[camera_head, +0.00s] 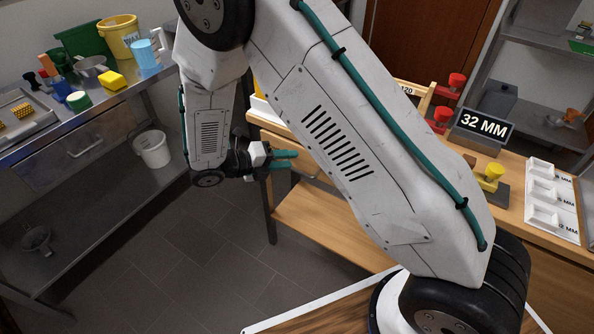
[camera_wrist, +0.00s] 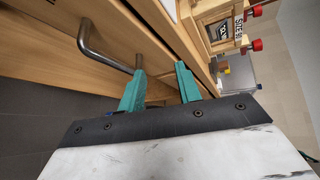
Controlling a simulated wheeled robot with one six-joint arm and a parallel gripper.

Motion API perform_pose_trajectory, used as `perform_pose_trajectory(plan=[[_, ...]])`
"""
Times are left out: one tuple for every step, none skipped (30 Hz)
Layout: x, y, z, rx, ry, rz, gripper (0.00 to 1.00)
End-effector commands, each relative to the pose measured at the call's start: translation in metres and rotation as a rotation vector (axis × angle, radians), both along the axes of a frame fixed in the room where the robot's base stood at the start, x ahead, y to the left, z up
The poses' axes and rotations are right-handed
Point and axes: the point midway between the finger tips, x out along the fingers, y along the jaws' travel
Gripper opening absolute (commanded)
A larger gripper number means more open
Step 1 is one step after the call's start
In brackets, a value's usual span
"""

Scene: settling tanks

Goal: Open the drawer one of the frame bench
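The wooden frame bench (camera_head: 325,222) stands right of centre in the head view, largely hidden behind my arm. In the wrist view a pale wooden drawer front (camera_wrist: 55,45) carries a bent metal bar handle (camera_wrist: 105,60). My gripper (camera_head: 290,158) is at the bench's left front, below the top. Its teal fingers are apart in the wrist view (camera_wrist: 160,68), with nothing seen held between them. The left fingertip overlaps the handle's right end in that view; I cannot tell whether they touch. I cannot tell which drawer this is or how far it is open.
On the bench top stand a "32 MM" sign (camera_head: 484,124), red-topped clamps (camera_head: 440,119), a yellow piece (camera_head: 491,172) and a white tray (camera_head: 551,204). A steel table (camera_head: 95,128) with loose items is at left. The tiled floor (camera_head: 205,245) between them is clear.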

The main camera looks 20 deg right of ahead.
Motion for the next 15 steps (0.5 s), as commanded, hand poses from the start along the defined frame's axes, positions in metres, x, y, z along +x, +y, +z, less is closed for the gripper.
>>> perform_pose_trajectory(plan=[[0.003,0.008,-0.021,-0.041,0.076,0.062,0.34],[0.004,0.012,-0.03,-0.06,0.114,0.093,0.34],[0.006,0.016,-0.041,-0.084,0.159,0.132,0.34],[0.007,0.019,-0.048,-0.101,0.19,0.156,0.34],[0.008,0.021,-0.054,-0.115,0.215,0.177,0.34],[0.009,0.024,-0.06,-0.132,0.243,0.201,0.34],[0.009,0.026,-0.065,-0.142,0.261,0.216,0.34],[0.01,0.027,-0.068,-0.15,0.275,0.226,0.34],[0.01,0.027,-0.071,-0.158,0.289,0.236,0.34],[0.01,0.027,-0.073,-0.163,0.297,0.242,0.34],[0.011,0.025,-0.074,-0.165,0.302,0.245,0.34],[0.012,0.022,-0.076,-0.167,0.306,0.248,0.34],[0.013,0.019,-0.076,-0.168,0.307,0.248,0.34],[0.013,0.015,-0.077,-0.167,0.307,0.246,0.34],[0.015,0.009,-0.078,-0.166,0.306,0.245,0.34]])
